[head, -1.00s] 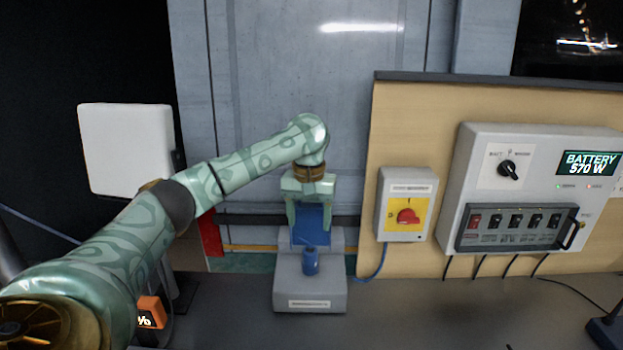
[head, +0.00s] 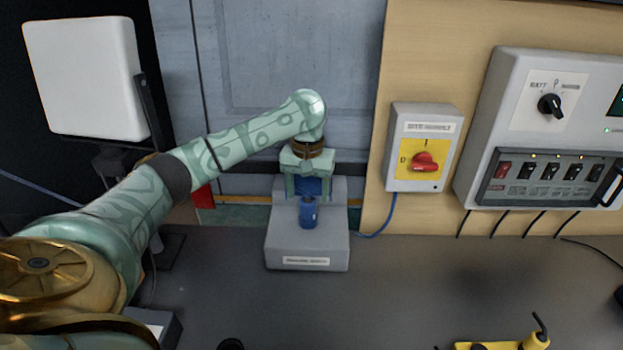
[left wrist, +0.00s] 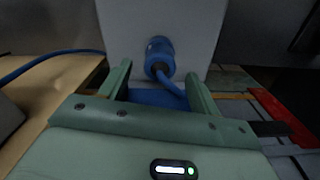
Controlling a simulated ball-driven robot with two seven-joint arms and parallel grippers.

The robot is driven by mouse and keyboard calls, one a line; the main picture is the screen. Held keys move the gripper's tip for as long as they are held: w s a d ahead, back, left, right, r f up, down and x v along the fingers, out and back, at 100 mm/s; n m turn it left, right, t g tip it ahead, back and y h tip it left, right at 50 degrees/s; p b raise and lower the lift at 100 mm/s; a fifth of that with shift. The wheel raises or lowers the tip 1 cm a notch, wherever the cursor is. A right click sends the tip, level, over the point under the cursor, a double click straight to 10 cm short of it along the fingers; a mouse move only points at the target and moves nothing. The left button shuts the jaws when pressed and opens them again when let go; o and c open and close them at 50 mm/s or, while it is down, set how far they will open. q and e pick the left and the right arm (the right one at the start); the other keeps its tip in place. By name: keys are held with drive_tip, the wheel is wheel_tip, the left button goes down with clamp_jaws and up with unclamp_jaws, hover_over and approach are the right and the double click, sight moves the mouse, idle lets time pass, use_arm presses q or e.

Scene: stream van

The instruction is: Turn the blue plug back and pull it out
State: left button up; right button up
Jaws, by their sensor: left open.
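The blue plug (head: 308,213) stands in the grey socket box (head: 290,248) on the counter. In the left wrist view the plug (left wrist: 159,52) lies just beyond my fingertips, with a blue cable running from it back between the fingers. My left gripper (head: 309,187) is open, behind the plug in the head view. In the left wrist view its fingers (left wrist: 158,75) spread to either side of the plug's cable end, with no clear contact. A flat blue surface (left wrist: 158,97) shows between the fingers. Part of the cable is hidden by the gripper.
A switch box with a red knob (head: 425,162) hangs on the wooden panel at right, beside a grey control unit (head: 540,130). A white panel (head: 85,78) stands at left. A yellow object (head: 505,346) lies at the lower right edge. The counter right of the socket box is clear.

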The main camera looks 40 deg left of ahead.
sight(308, 199)
use_arm(q)
wheel_tip(308, 199, down, 3)
drive_tip(key=shift+r+b, duration=0.1)
drive_tip(key=shift+b, duration=0.5)
drive_tip(key=shift+f, duration=0.35)
use_arm(e)
drive_tip(key=shift+s+a+f, duration=0.15)
drive_tip(key=shift+s+f, duration=0.05)
drive_tip(key=shift+f, duration=0.35)
drive_tip(key=shift+s+a+f, duration=0.15)
drive_tip(key=shift+f, duration=0.4)
use_arm(q)
drive_tip(key=c, duration=1.2)
drive_tip(key=shift+o, duration=0.2)
drive_tip(key=shift+r+m+p, duration=0.2)
drive_tip(key=shift+m+p, duration=1.1)
drive_tip(key=shift+p, duration=0.3)
drive_tip(key=shift+f+m, duration=0.1)
drive_tip(key=shift+m, duration=0.2)
use_arm(e)
drive_tip(key=r, duration=0.2)
drive_tip(key=w+r, duration=0.1)
drive_tip(key=shift+w+d+r, duration=0.1)
drive_tip(key=shift+d+r, duration=0.05)
drive_tip(key=shift+r, duration=0.25)
